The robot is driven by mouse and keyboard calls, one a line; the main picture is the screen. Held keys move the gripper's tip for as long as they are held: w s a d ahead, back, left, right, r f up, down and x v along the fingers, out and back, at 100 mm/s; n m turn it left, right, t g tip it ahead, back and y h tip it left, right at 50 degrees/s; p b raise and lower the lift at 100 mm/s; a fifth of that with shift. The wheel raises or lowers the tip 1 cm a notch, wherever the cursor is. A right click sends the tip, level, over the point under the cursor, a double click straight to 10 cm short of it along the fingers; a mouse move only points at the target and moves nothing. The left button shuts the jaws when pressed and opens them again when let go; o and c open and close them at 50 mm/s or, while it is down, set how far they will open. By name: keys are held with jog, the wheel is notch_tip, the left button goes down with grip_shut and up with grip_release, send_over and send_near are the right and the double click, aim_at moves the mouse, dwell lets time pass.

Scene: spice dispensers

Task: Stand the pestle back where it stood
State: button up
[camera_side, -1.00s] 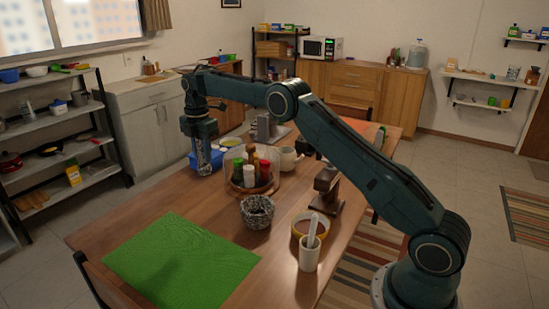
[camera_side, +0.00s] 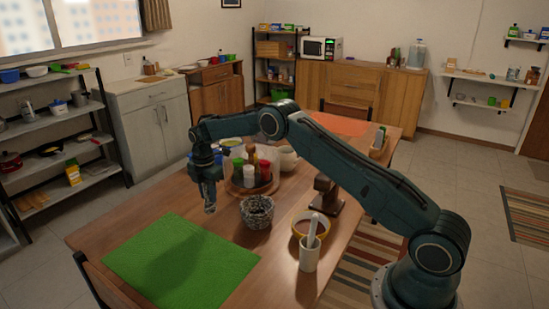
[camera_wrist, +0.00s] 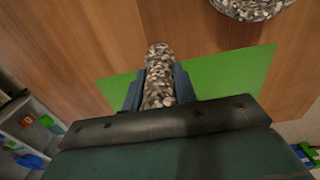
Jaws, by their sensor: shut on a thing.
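My gripper (camera_side: 207,180) is shut on the speckled grey pestle (camera_wrist: 158,78). In the wrist view the pestle sticks out from between the two fingers (camera_wrist: 157,92). In the side view the pestle's lower end (camera_side: 210,206) shows below the gripper, roughly upright, left of the spice tray. The speckled mortar (camera_side: 257,213) stands on the table to the right of the pestle and nearer the camera. Part of the mortar (camera_wrist: 250,8) shows at the top of the wrist view. The pestle's upper part is hidden by the fingers.
A round wooden tray (camera_side: 240,190) with several spice bottles stands behind the mortar. A white cup (camera_side: 309,258) holding a white rod and a yellow-rimmed bowl (camera_side: 298,228) stand to the right. A green mat (camera_side: 180,262) covers the near left, and bare wood lies around the mortar.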

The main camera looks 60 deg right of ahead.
jog(key=shift+f, duration=2.1)
jog(key=shift+f, duration=0.15)
jog(key=o, duration=1)
notch_tip(320, 180, up, 12)
jog(key=shift+f, duration=0.1)
jog(key=shift+r, duration=0.25)
